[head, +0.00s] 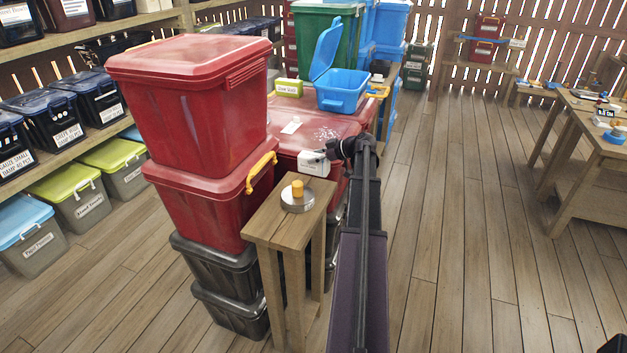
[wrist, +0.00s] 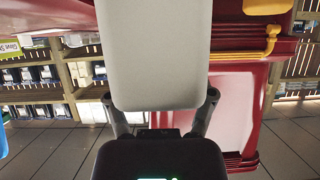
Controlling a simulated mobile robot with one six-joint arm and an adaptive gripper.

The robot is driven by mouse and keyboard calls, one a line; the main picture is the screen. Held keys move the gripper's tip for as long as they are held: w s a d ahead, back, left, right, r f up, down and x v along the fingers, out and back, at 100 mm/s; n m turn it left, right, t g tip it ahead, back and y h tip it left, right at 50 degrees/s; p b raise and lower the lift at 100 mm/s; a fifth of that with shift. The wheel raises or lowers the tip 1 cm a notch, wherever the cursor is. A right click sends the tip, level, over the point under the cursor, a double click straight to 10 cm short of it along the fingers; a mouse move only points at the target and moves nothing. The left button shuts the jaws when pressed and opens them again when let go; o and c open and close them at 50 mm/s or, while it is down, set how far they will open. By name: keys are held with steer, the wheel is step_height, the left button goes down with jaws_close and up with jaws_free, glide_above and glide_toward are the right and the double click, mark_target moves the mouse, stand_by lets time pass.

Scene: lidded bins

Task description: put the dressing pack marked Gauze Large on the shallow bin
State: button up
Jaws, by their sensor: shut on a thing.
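My gripper (head: 332,154) is at the end of my outstretched arm in the head view, shut on a white box-shaped pack (head: 314,162). The pack is beside the near edge of a red lidded bin (head: 345,126). In the wrist view the pack (wrist: 155,50) fills the upper middle, with the fingers (wrist: 160,112) at its two sides. Its print is too small to read, so I cannot confirm Gauze Large. The red lidded bin looks low and wide; I cannot tell for certain that it is the shallow bin. Whether the pack touches it is unclear.
A small blue bin (head: 343,92) with its lid open and a yellow-green pack (head: 289,88) stand on the red lid. Tall stacked red bins (head: 195,120) rise at left. A wooden stand (head: 290,226) holds a metal disc with a yellow knob. Floor at right is clear.

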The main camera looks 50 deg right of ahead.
mark_target(315, 172)
steer(key=shift+f+b, duration=1.1)
steer(key=shift+f, duration=0.35)
steer(key=shift+f, duration=0.1)
steer(key=shift+f+b, duration=1.8)
steer(key=shift+b, duration=0.05)
steer(key=shift+f, duration=0.15)
steer(key=o, duration=1.1)
steer(key=shift+r, duration=0.2)
